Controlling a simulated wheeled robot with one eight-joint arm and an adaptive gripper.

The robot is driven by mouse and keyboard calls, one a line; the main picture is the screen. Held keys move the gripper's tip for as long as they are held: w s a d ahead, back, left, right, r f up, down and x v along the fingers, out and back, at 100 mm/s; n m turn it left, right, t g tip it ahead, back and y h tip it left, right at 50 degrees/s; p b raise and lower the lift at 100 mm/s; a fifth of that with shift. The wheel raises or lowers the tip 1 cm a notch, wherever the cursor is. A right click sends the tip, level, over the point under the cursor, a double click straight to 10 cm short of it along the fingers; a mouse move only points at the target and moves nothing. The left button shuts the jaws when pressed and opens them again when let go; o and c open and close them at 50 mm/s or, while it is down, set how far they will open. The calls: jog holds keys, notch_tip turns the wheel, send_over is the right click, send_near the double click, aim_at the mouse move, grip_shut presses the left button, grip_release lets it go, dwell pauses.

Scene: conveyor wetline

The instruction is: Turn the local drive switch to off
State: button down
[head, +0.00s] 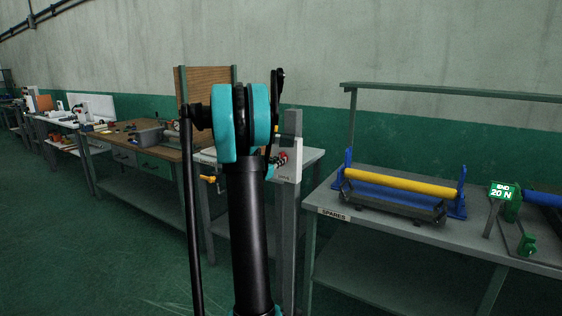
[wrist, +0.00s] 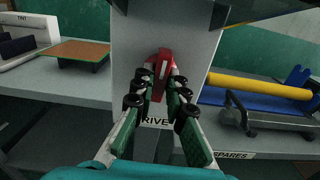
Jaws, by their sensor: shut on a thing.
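The local drive switch is a red handle (wrist: 164,72) on a pale grey panel (wrist: 125,40), seen in the wrist view. A label reading "RIVE" in its visible part is below the handle. The handle stands close to upright, leaning slightly. My gripper (wrist: 160,88) is shut on the red handle, with a fingertip on each side of it. In the head view the panel (head: 290,172) stands behind my arm. Only a bit of red shows there, and my arm hides most of the gripper.
A bench marked "SPARES" (head: 334,215) stands to the right with a yellow roller (head: 402,184) in a blue frame. A wooden-topped bench (head: 130,143) with a grey bin is to the left. Green floor (head: 110,260) is open at front left.

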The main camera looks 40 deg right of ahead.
jog(key=c, duration=1.5)
grip_release()
jog(key=shift+c, duration=0.2)
jog(key=v, duration=0.7)
jog(key=shift+a, duration=0.1)
jog(key=s+a+f+m+g+y, duration=0.1)
jog(key=s+a+f+m+y, duration=0.4)
jog(key=a, duration=0.8)
jog(key=s+a+f+m+g+y, duration=0.1)
jog(key=s+a+f+m+y, duration=0.5)
jog(key=s+a+f+m, duration=0.3)
jog(key=s+a+f+m+y, duration=0.5)
jog(key=s+a, duration=0.7)
jog(key=a, duration=0.5)
notch_tip(320, 180, down, 4)
jog(key=m, duration=0.2)
jog(key=shift+s+m+g+y, duration=0.3)
jog(key=shift+m+g, duration=0.1)
